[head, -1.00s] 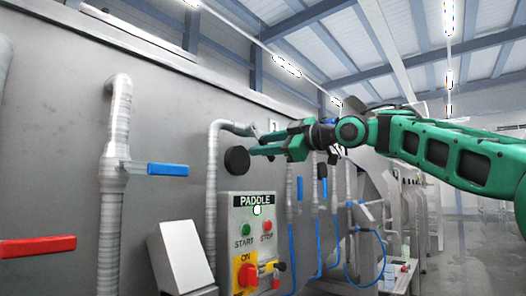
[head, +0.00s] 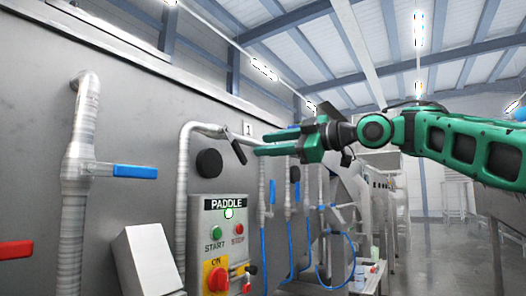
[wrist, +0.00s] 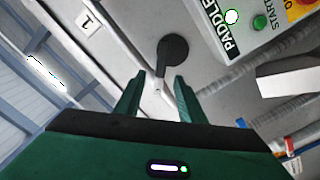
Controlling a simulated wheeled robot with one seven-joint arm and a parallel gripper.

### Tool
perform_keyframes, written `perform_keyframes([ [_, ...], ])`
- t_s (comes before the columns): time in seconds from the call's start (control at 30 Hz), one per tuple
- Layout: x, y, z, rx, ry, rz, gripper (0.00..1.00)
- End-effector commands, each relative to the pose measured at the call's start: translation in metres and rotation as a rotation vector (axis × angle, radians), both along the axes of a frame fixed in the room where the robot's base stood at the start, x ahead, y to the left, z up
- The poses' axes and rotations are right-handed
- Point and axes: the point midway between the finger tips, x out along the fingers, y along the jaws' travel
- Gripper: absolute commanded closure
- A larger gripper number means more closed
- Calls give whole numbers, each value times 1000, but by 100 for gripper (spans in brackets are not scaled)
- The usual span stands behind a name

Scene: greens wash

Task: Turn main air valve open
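A dark lever (head: 238,150) hangs at a slant on the end of a silver pipe (head: 205,129), beside a tag marked 1. It appears to be the air valve's handle; no valve name is readable. In the wrist view the lever (wrist: 160,82) lies between the fingers, in front of a round black disc (wrist: 174,46). My green gripper (head: 264,143) is open, its fingertips just right of the lever in the head view. In the wrist view my two fingers (wrist: 160,76) are apart, with no clear contact on the lever.
A control panel marked PADDLE (head: 226,235) with buttons and a red-yellow switch is below. A blue handle (head: 135,171) and a red handle (head: 14,249) are at left. Blue hoses (head: 266,250) hang at right. Open floor lies further right.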

Motion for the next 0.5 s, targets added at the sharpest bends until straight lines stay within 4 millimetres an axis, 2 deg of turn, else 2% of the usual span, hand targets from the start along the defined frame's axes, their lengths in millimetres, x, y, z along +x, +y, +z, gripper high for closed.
perform_keyframes([
  [0.13, 0, 0, 0, 0, 0, 0, 66],
  [0.27, -1, 2, 0, -10, -22, 0, 98],
  [0.3, -2, 3, -1, -20, -43, -1, 100],
  [0.5, -10, 10, -8, -142, -266, -24, 100],
])
